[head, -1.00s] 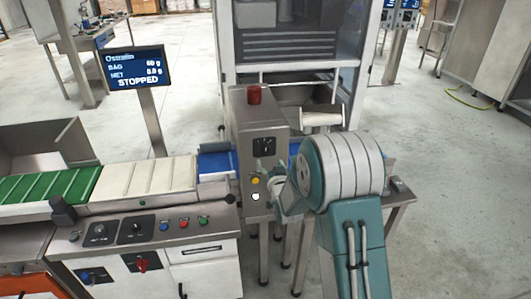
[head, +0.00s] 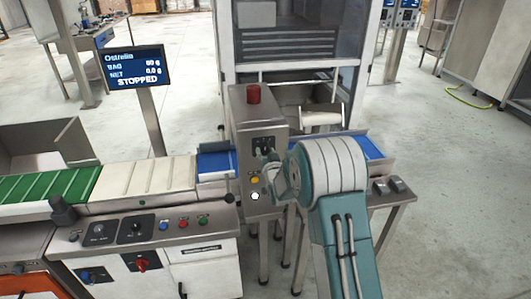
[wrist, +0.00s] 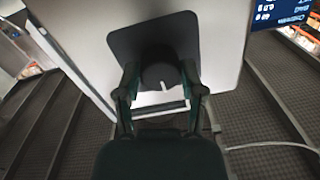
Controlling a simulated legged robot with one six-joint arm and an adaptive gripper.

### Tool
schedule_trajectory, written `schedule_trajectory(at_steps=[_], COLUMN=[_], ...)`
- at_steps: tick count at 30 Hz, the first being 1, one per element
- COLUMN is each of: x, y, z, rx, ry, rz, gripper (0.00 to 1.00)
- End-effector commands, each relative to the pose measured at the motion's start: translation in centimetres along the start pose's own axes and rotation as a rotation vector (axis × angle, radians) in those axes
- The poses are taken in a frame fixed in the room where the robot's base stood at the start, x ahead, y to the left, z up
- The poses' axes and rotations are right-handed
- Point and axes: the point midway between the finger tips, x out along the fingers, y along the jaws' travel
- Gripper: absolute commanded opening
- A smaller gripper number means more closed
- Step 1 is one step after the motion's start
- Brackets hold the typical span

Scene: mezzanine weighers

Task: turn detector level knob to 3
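The detector (head: 245,125) is a grey metal box with a red lamp on top, over the conveyor in the head view. Its dark knob plate (head: 264,141) is partly behind my gripper (head: 268,160). In the wrist view a round black knob (wrist: 160,74) with a white pointer mark sits on a dark square plate (wrist: 125,45). The mark points roughly downward in that picture. The two fingers of my gripper (wrist: 160,82) stand either side of the knob, with narrow gaps seeming to remain. No scale numbers are legible.
Yellow and white buttons (head: 255,180) sit below the knob plate. A blue belt (head: 363,147) runs behind my arm. A control panel with several knobs and buttons (head: 140,232) stands at lower left. The display (head: 134,68) reads STOPPED. Open floor lies at right.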

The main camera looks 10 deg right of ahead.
Motion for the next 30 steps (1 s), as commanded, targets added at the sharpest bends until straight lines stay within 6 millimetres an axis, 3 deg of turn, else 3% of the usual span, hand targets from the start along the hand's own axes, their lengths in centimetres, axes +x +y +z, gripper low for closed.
schedule_trajectory(at_steps=[13,30], x=[0.14,0.16], y=[-0.04,-0.01], z=[-0.06,-0.09], rx=[0.078,0.507], ry=[0.006,0.026], rz=[-0.002,-0.007], gripper=[0.04,0.04])
